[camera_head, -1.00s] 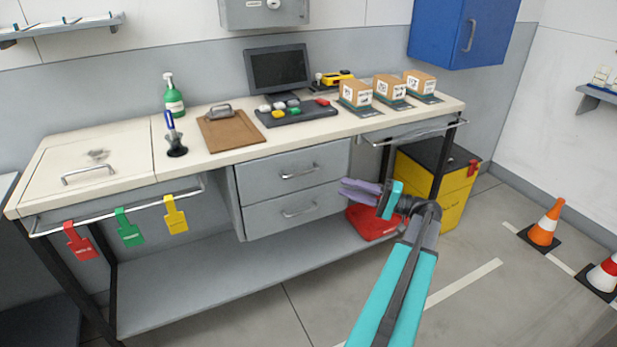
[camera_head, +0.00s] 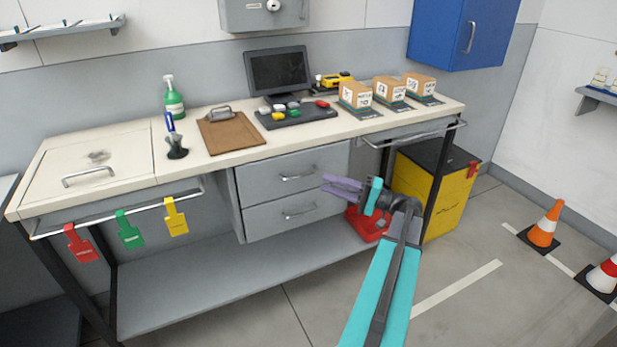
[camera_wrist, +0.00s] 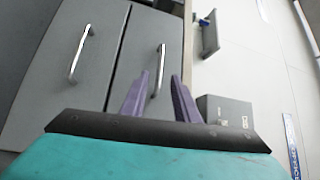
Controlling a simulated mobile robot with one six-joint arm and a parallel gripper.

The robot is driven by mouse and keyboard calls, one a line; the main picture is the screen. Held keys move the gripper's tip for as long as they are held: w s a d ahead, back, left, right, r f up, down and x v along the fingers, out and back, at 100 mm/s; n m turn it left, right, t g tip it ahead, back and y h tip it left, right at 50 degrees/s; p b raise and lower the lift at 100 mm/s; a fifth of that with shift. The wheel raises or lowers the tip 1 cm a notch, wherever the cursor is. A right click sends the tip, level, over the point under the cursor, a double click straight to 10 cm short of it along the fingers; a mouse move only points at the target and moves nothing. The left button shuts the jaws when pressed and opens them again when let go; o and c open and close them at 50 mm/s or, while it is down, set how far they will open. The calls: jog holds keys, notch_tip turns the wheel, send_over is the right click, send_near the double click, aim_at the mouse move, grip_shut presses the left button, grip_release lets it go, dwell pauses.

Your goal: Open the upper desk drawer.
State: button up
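The desk's upper drawer (camera_head: 262,177) is a grey front with a silver bar handle (camera_head: 298,174); it is closed. The lower drawer (camera_head: 265,218) below it is closed too. My gripper (camera_head: 325,183) is to the right of the upper handle, with its purple fingers pointing left toward the drawers. In the wrist view the picture is turned sideways, and the upper drawer's handle (camera_wrist: 158,70) shows between my open fingers (camera_wrist: 153,85), beyond their tips. The lower handle (camera_wrist: 80,54) is at the left there. Nothing is held.
The worktop (camera_head: 225,165) above carries a clipboard (camera_head: 230,132), a keypad, a monitor and boxes (camera_head: 356,95). A rail with coloured tags (camera_head: 130,230) hangs at left. A red case (camera_head: 366,224) lies below my gripper, and a yellow bin (camera_head: 440,195) stands behind my arm.

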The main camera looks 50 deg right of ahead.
aim_at(308, 177)
jog(key=x, duration=0.8)
jog(key=shift+p, duration=0.35)
grip_shut()
